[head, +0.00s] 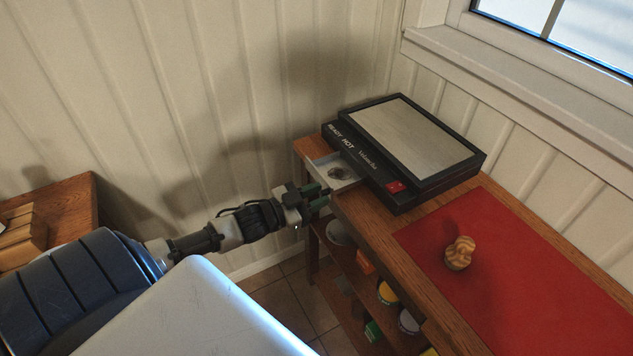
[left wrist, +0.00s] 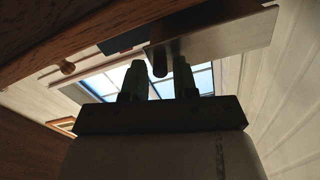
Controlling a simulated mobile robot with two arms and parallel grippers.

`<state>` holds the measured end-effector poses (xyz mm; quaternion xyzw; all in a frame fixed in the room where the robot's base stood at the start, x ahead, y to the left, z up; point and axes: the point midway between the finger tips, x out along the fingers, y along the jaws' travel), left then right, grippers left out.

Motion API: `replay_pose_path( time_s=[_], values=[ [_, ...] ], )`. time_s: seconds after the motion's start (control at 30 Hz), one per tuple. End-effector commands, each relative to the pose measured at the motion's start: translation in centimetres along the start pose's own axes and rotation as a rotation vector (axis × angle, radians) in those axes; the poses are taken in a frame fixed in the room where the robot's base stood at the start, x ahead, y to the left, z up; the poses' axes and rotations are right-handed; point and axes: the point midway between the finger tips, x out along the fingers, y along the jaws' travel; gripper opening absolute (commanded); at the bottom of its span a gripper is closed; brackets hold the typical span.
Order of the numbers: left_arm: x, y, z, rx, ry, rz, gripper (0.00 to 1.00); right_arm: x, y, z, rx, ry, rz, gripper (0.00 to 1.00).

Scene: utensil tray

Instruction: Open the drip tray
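The drip tray (head: 322,162) is a light metal drawer that juts out from the left side of a black griddle (head: 440,178) on a wooden table. A dark round patch lies on its floor. My left gripper (head: 322,197) is just in front of the tray's outer end, near the table edge. In the left wrist view the tray (left wrist: 225,36) is seen from below, with a dark handle hanging from it. The two fingers of the left gripper (left wrist: 159,78) are apart, with the handle between or just beyond their tips. No contact is visible. My right gripper is not in view.
A red mat (head: 540,290) with a striped wooden object (head: 459,253) covers the table to the right of the griddle. Lower shelves (head: 345,262) hold several jars and boxes. A wooden surface with a box (head: 22,232) stands at far left. The wall is close behind.

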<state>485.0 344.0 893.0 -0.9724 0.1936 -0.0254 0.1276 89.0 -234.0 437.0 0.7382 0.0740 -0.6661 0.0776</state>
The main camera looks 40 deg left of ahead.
Motion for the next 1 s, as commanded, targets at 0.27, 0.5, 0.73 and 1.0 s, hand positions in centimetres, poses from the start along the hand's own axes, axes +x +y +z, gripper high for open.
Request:
replay_pose_path(
  time_s=[0.27,0.5,0.73,1.0],
  values=[
    [0.0,0.0,0.0,0.0,-0.001,0.0,0.42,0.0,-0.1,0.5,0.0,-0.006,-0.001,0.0],
    [-0.9,0.0,0.1,-0.001,-0.002,0.0,0.42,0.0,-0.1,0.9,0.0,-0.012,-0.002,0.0],
    [-4.4,0.1,0.2,-0.002,-0.005,0.001,0.42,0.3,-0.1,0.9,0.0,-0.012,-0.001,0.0],
    [-8.7,0.1,0.1,0.0,-0.004,0.001,0.42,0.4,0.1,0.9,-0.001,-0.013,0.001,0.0]
  ],
)
